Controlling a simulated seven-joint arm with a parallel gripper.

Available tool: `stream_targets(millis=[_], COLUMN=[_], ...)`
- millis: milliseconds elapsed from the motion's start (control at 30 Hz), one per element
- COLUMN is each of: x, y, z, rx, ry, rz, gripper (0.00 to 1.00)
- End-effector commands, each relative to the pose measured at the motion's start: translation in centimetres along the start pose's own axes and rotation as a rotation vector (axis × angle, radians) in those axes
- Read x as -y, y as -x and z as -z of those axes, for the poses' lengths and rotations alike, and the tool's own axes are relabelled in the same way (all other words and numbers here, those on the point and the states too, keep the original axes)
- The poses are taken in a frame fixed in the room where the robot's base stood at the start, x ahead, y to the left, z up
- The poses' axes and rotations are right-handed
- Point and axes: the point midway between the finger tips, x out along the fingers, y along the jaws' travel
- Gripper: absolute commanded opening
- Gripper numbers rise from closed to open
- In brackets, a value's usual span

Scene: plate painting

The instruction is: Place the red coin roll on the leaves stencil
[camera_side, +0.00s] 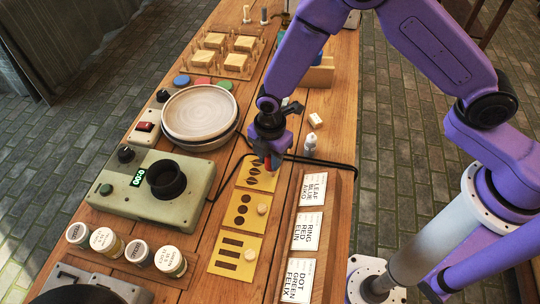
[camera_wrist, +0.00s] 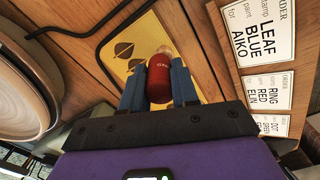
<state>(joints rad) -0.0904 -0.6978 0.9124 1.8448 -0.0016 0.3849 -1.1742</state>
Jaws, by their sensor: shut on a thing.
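The red coin roll (camera_wrist: 159,80) is held upright between the two blue fingers of my gripper (camera_wrist: 158,92) in the wrist view. In the side view my gripper (camera_side: 269,160) is low over the back part of the leaves stencil, and only a little red shows between its fingers. The leaves stencil (camera_side: 243,182) is a yellow plate with dark leaf-shaped cutouts, the farthest of three stencils in a column. It also shows in the wrist view (camera_wrist: 138,28), partly hidden by the roll and fingers. I cannot tell whether the roll touches the stencil.
Stencils with round holes (camera_side: 228,222) and with bars (camera_side: 220,268) lie nearer. Order cards (camera_side: 312,189) lie on a wooden board (camera_side: 335,220) at right. A stack of plates (camera_side: 199,110) and a green-grey device (camera_side: 130,206) stand left. A black cable (camera_side: 330,162) runs past the stencil.

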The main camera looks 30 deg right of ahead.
Motion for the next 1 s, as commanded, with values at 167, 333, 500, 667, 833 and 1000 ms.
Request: stream_targets(millis=[167,333,500,667,833,1000], x=[0.0,0.0,-0.1,-0.1,-0.1,-0.1], y=[0.0,0.0,0.7,2.8,6.0,9.1], z=[0.0,0.0,0.0,0.1,0.1,0.1], rx=[0.0,0.0,-0.001,-0.002,-0.002,-0.002], ry=[0.0,0.0,0.0,0.0,0.0,0.001], rz=[-0.001,0.0,-0.002,-0.005,-0.006,-0.005], gripper=[0.55,0.55,0.55,0.55,0.55,0.55])
